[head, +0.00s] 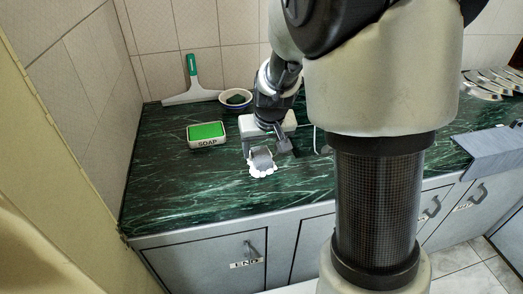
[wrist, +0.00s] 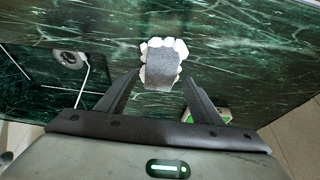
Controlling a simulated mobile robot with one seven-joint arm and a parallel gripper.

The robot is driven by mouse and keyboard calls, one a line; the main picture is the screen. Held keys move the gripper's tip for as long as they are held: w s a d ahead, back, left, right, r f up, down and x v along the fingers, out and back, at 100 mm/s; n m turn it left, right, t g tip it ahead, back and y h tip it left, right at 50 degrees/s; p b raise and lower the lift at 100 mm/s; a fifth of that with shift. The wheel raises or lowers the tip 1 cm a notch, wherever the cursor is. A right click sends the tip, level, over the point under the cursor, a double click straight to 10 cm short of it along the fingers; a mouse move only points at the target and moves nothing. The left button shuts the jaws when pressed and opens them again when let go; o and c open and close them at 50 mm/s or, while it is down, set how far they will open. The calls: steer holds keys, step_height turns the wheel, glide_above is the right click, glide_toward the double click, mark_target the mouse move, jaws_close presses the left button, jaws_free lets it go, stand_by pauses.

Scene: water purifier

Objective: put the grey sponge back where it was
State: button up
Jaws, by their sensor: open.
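The grey sponge (head: 262,157) lies on a white scalloped dish (head: 257,173) on the green marble counter. In the wrist view, the sponge (wrist: 161,70) lies on the dish, whose white lobes (wrist: 180,46) show around it. My gripper (head: 267,149) is open above the counter, close to the sponge. In the wrist view, its two fingertips (wrist: 160,78) are spread to either side of the sponge's near end, with a gap on each side. Nothing is held. I cannot tell the exact height of the fingertips over the dish.
A box marked SOAP with a green top (head: 207,131) stands to the left. A bowl (head: 235,98) and a green-handled squeegee (head: 192,82) are at the back wall. A drain (wrist: 69,58) shows in the wrist view. The counter's front left is clear.

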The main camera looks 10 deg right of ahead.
steer(key=s+r+p, duration=0.2)
steer(key=s+r, duration=1.1)
steer(key=r, duration=0.3)
steer(key=s+r+t, duration=0.1)
steer(key=s+r, duration=0.1)
steer(key=s, duration=0.9)
steer(key=shift+r, duration=0.2)
